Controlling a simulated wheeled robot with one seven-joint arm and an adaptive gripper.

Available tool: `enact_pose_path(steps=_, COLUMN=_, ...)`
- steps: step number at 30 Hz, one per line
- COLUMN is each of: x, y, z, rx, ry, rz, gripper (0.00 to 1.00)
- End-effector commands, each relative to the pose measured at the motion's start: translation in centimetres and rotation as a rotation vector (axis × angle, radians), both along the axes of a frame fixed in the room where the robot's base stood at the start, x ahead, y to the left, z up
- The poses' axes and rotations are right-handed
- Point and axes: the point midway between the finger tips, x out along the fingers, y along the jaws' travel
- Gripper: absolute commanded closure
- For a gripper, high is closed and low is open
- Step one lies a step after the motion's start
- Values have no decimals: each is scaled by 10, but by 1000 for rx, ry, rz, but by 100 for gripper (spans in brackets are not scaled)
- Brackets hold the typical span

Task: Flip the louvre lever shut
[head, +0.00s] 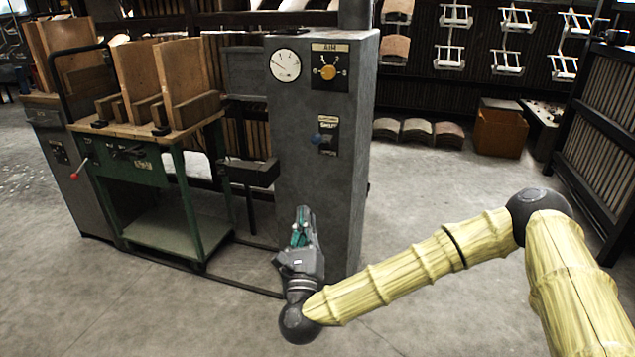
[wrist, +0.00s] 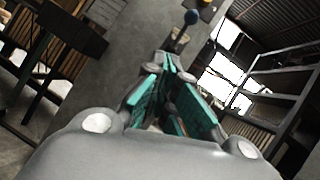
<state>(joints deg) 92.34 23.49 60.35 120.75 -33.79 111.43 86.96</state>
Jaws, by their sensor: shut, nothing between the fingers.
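Above the lever are a yellow knob (head: 328,72) under an AIR label and a round gauge (head: 285,65). Open floor (head: 430,200) lies right of the cabinet.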

Motion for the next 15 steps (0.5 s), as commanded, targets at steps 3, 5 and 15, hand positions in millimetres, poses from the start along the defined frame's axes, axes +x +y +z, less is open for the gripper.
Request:
enact_pose_path(steps=3, x=5, y=-13, z=4, rx=94, ry=-48, rz=-24, gripper=100)
enact_pose_path(steps=5, x=6, y=-16, z=8, rx=122, ry=-63, rz=-30, gripper=100)
enact_pose_path(steps=15, x=32, y=-24, z=26, rx=143, ry=-77, rz=-38, gripper=100)
